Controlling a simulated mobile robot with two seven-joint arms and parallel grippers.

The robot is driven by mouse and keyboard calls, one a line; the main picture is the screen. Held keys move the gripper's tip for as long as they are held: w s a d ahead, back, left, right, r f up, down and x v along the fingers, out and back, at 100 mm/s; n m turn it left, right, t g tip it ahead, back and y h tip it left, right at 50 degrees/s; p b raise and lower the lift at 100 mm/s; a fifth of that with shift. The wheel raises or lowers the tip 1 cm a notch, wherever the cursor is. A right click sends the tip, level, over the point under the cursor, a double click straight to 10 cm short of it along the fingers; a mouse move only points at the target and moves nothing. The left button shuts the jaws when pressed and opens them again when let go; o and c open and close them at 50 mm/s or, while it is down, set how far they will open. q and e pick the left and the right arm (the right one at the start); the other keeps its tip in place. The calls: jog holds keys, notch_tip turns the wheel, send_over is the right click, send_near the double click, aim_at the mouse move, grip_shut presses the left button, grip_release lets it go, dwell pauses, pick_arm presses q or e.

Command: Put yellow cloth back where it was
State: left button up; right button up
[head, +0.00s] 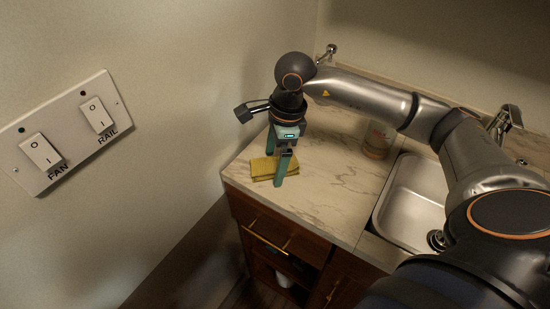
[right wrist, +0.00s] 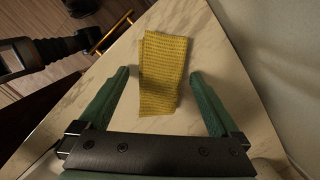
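The yellow cloth (head: 261,170) lies folded on the marble counter, near its front left corner. It also shows in the right wrist view (right wrist: 161,75) as a flat, ribbed oblong. My right gripper (head: 276,167) points down at the cloth with its green fingers spread. In the right wrist view, the fingers of the right gripper (right wrist: 160,73) stand on either side of the cloth, with a gap on each side. The right gripper is open and holds nothing. Part of the cloth is hidden behind a finger in the head view.
The counter (head: 325,205) is bare to the right of the cloth. A steel sink (head: 405,195) with a faucet (head: 503,120) lies further right. A bottle (head: 378,140) stands at the back by the sink. A wall with a switch plate (head: 70,130) rises on the left.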

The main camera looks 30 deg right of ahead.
notch_tip(320, 180, up, 12)
jog(key=d, duration=0.1)
jog(key=shift+s+d+p, duration=0.35)
jog(key=shift+p, duration=0.1)
dwell(0.3)
